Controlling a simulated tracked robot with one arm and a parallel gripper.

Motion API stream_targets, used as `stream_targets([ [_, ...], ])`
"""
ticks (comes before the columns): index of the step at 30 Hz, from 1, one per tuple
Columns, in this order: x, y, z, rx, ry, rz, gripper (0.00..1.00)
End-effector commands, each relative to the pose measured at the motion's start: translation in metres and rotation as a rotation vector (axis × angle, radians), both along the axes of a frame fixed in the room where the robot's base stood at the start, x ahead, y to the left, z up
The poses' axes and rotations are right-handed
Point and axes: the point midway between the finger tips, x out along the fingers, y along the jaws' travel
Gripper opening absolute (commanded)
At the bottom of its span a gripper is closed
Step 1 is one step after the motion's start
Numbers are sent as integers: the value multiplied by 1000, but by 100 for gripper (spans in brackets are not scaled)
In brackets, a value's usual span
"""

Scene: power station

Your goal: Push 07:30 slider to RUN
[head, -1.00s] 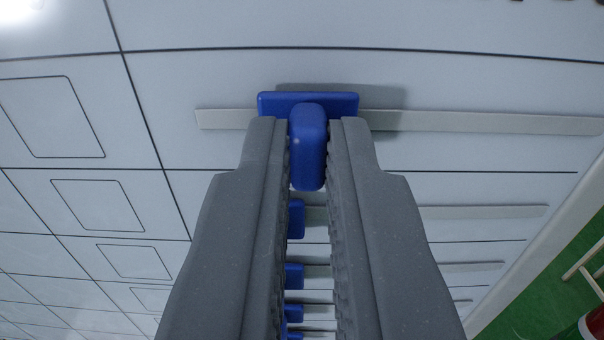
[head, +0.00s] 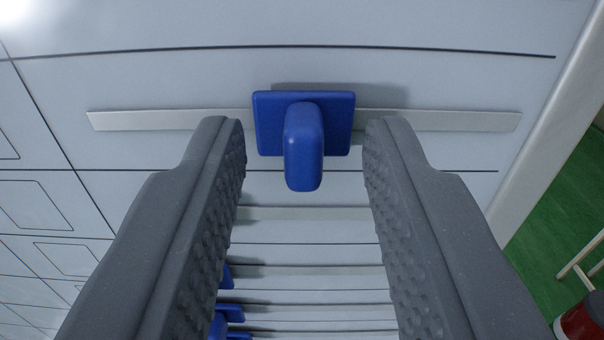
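A blue slider (head: 304,140) with a square plate and a protruding knob sits on a pale horizontal rail (head: 160,120) on the light grey panel. The slider stands near the middle of the rail, with rail showing on both sides. My gripper (head: 304,125) is open, with one finger on each side of the knob and a clear gap to both. No time label or RUN marking can be read in this view.
More rails (head: 310,214) lie below, with several blue sliders (head: 228,312) partly hidden behind my left finger. The panel's edge frame (head: 550,110) runs along the right. Beyond it are green floor (head: 560,200) and a red object (head: 585,322).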

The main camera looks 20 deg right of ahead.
Motion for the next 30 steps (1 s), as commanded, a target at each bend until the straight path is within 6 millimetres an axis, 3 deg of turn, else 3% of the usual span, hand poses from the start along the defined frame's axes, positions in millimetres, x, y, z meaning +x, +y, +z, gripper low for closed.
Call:
stream_targets([
  [11, -10, 5, 1, -1, -2, 0, 32],
  [30, -85, 36, -1, 0, 0, 0, 32],
])
